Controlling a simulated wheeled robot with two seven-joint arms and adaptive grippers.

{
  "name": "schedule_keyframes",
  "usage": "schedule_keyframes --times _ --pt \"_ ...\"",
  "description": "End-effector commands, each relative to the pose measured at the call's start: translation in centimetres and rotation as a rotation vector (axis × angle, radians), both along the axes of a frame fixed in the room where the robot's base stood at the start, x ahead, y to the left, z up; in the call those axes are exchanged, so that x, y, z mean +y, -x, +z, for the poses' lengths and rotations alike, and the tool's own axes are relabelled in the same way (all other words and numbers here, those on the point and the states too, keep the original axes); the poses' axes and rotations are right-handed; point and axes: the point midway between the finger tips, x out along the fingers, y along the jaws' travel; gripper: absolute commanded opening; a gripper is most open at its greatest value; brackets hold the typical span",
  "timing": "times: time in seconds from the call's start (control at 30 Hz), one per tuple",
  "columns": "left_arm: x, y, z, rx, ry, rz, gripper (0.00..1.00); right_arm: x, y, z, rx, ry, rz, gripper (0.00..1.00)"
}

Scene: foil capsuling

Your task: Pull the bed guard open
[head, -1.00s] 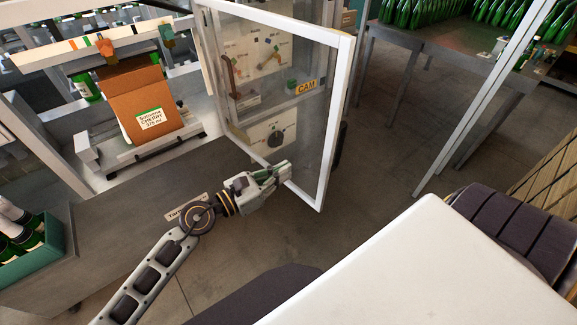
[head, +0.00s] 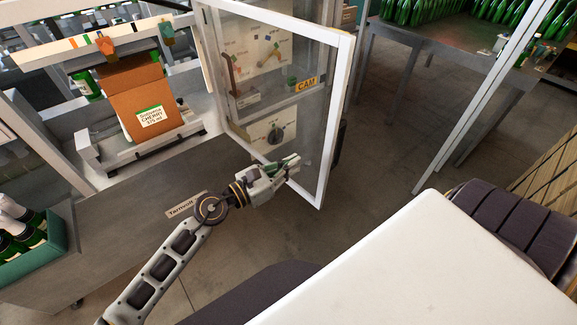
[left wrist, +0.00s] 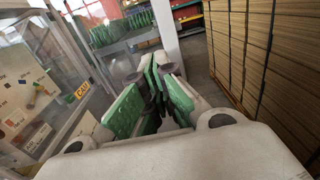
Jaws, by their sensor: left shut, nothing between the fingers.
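The bed guard (head: 336,120) is a clear panel in a white frame. In the head view it stands swung out from the machine opening, with the bed to its left exposed. My left gripper (head: 291,163) is at the guard's lower edge, in front of the bottom rail. Its fingers are shut with nothing between them; I cannot tell whether they touch the frame. In the left wrist view its green-padded fingers (left wrist: 157,68) lie close together. My right gripper is not in view.
A green crate of bottles (head: 45,250) is at the lower left. A white surface (head: 430,260) fills the lower right. Floor to the right of the guard is clear, up to a table of green bottles (head: 470,42).

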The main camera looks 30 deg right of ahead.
Motion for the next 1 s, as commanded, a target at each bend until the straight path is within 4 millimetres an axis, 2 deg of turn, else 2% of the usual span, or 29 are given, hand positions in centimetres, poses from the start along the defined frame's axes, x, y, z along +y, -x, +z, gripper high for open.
schedule_keyframes --times 0.47,1.0 --pt "-4.9 -0.2 0.1 0.001 0.002 -0.001 0.0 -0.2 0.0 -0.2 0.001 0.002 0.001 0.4" --pt "-10.1 -0.8 0.0 0.0 0.001 -0.001 0.0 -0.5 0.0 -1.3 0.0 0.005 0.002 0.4"
